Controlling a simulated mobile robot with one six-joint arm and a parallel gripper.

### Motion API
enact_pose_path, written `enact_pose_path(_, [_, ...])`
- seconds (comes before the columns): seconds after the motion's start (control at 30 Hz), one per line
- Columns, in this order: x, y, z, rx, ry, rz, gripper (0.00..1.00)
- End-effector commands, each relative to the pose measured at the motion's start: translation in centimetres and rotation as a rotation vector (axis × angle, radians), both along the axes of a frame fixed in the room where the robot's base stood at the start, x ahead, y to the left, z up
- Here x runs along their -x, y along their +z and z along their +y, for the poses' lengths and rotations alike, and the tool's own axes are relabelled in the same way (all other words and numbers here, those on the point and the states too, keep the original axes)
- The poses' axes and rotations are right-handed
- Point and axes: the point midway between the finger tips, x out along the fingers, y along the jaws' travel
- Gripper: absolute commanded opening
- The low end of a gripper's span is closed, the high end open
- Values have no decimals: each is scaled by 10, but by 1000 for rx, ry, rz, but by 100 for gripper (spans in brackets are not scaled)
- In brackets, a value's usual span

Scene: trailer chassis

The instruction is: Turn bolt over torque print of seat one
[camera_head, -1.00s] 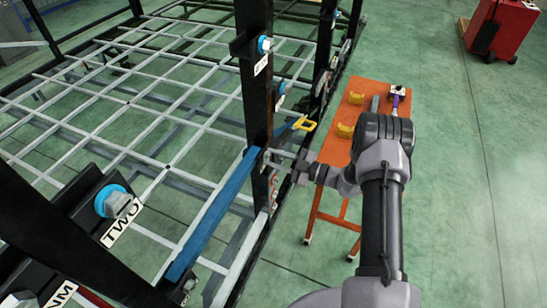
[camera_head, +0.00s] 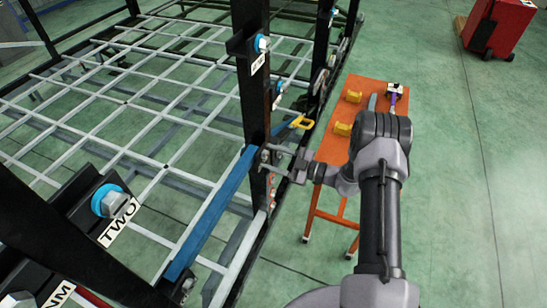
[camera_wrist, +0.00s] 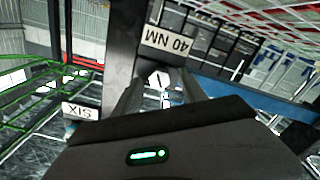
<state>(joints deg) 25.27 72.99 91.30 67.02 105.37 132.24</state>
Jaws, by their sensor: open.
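A bolt head (camera_wrist: 158,77) shows in the wrist view between the fingers of my gripper (camera_wrist: 160,88), just below an upside-down "40 NM" print (camera_wrist: 167,42) on a dark post. The fingers are open and stand on either side of it; I cannot tell whether they touch it. In the head view my gripper (camera_head: 271,156) is at the side of the black upright post (camera_head: 254,105), and the bolt there is not clear. No print reading "ONE" is legible.
An upside-down "SIX" print (camera_wrist: 80,111) is in the wrist view. A bolt with a blue collar (camera_head: 107,201) sits by a "TWO" print (camera_head: 118,222). A blue bar (camera_head: 212,215) runs close to my gripper. An orange table (camera_head: 370,105) with yellow parts stands behind my arm.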

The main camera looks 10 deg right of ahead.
Motion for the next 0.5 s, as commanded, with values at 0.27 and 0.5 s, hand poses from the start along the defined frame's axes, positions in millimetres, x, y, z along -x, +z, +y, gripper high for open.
enact_pose_path(0.27, [23,0,-35,0,-6,0,49])
enact_pose_path(0.5, [71,0,-99,0,-6,0,49])
